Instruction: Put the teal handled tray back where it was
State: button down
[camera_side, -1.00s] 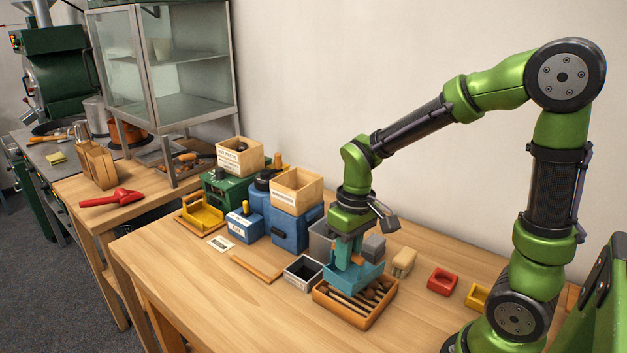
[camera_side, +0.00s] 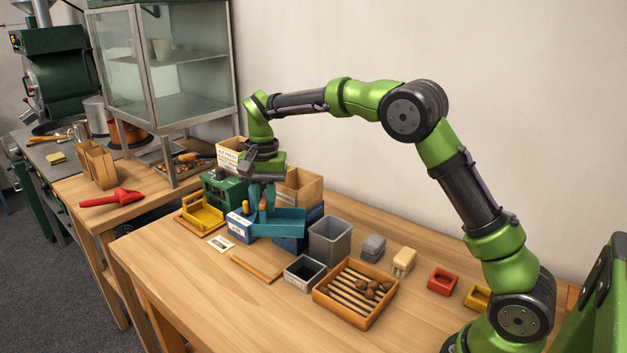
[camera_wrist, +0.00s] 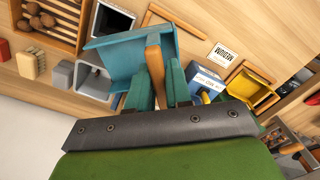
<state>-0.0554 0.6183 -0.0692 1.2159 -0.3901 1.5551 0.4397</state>
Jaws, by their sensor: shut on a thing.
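The teal tray (camera_side: 281,222) hangs from my gripper (camera_side: 264,198), in front of the blue boxes in the side view. In the wrist view the tray (camera_wrist: 118,55) shows its open inside and a wooden handle (camera_wrist: 154,62). My teal fingers (camera_wrist: 157,88) are shut on that handle. The tray appears raised above the table, over or just in front of the blue containers; its exact height cannot be told.
A slatted wooden tray (camera_side: 322,306) with chestnuts stands in front, beside a small dark bin (camera_side: 304,284) and a grey bin (camera_side: 346,238). A yellow handled tray (camera_side: 203,228), a wooden box (camera_side: 317,184) and a green box (camera_side: 238,193) crowd the left back. The table's front is mostly clear.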

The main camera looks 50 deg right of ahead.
jog(key=shift+w+d+f+m, duration=0.25)
jog(key=shift+w+f+m, duration=0.95)
jog(key=shift+f, duration=0.85)
jog(key=shift+w+d+f+m, duration=0.3)
jog(key=shift+w+f+m, duration=0.9)
jog(key=shift+f, duration=0.8)
jog(key=shift+w+d+f+m, duration=0.25)
jog(key=shift+w+f+m, duration=0.7)
jog(key=shift+f+m, duration=0.8)
jog(key=shift+f+n, duration=0.35)
jog(key=shift+f, duration=0.1)
jog(key=c, duration=1)
grip_release()
jog(key=shift+c, duration=0.2)
jog(key=shift+r, duration=0.1)
